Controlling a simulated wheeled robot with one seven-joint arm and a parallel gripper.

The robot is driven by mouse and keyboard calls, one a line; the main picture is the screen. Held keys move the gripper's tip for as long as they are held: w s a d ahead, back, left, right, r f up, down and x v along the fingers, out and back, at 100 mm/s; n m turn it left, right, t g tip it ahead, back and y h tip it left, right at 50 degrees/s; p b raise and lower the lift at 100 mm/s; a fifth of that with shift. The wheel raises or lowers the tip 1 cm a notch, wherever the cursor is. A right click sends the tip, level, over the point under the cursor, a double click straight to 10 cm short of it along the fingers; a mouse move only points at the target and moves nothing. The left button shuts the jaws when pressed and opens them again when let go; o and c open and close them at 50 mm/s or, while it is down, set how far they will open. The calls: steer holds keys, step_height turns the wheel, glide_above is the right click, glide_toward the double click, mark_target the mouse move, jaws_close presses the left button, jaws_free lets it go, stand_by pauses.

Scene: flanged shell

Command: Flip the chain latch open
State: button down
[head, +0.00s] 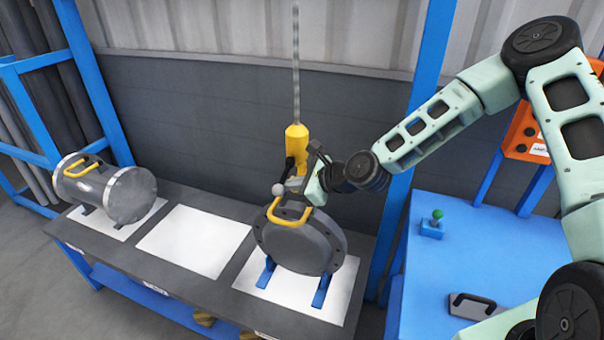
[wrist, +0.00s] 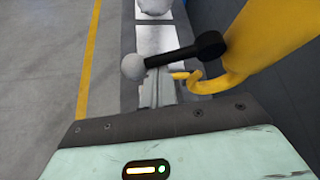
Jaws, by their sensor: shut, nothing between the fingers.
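A yellow hoist hook body (head: 297,140) hangs on a chain (head: 296,60) over the right end of the bench. It fills the right of the wrist view (wrist: 262,45). The latch shows in the wrist view as a black lever (wrist: 185,54) with a pale ball knob (wrist: 133,66); in the head view the ball (head: 278,189) is left of the hook. My gripper (head: 308,180) is beside the hook, above the flanged cover. Its fingers (wrist: 157,88) are shut and empty, close to the ball and lever; I cannot tell if they touch.
The dark round flanged cover (head: 300,250) stands on blue supports below, its yellow handle (head: 288,214) under the hook. A grey cylindrical shell (head: 105,192) lies at the bench's left. A white panel (head: 195,241) between them is bare. A blue table (head: 445,262) stands right.

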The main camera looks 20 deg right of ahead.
steer(key=r+m+g+y+p, duration=0.1)
steer(key=r+m+g+p, duration=0.1)
steer(key=r+m+p, duration=0.1)
steer(key=shift+s+a+r+g+y, duration=0.2)
steer(key=shift+g+y, duration=0.1)
steer(key=shift+y, duration=0.1)
steer(key=shift+d+r+p, duration=0.1)
steer(key=shift+r+p, duration=0.15)
steer(key=shift+p, duration=0.15)
stand_by(0.5)
